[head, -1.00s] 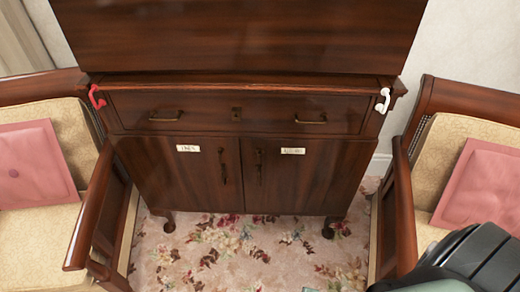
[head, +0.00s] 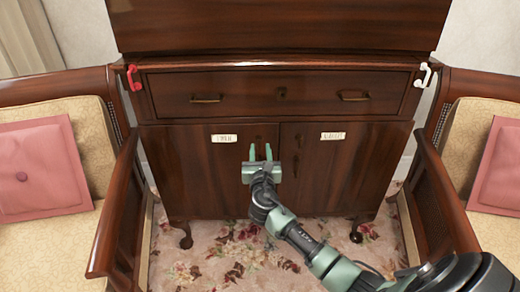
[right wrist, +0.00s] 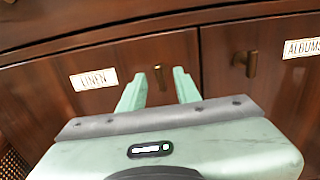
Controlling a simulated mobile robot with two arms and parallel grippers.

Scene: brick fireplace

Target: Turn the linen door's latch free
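The linen door (head: 195,165) is the left dark wood door of the cabinet, with a white label reading LINEN (right wrist: 94,79) in the right wrist view. It looks closed. A small brass latch or handle (right wrist: 159,74) sits near its right edge. My right gripper (head: 261,151) is in front of that edge, fingers pointing at the door. In the right wrist view its fingers (right wrist: 160,88) stand apart, with the brass piece showing between them. I cannot tell whether they touch it. In the head view the gripper hides much of that piece. My left gripper is not in view.
The albums door (head: 345,165) has its own brass handle (right wrist: 247,62). A drawer (head: 310,93) is above. A red hook (head: 134,77) and a white hook (head: 424,76) hang at the cabinet's upper corners. Armchairs (head: 118,205) (head: 440,190) flank the cabinet closely.

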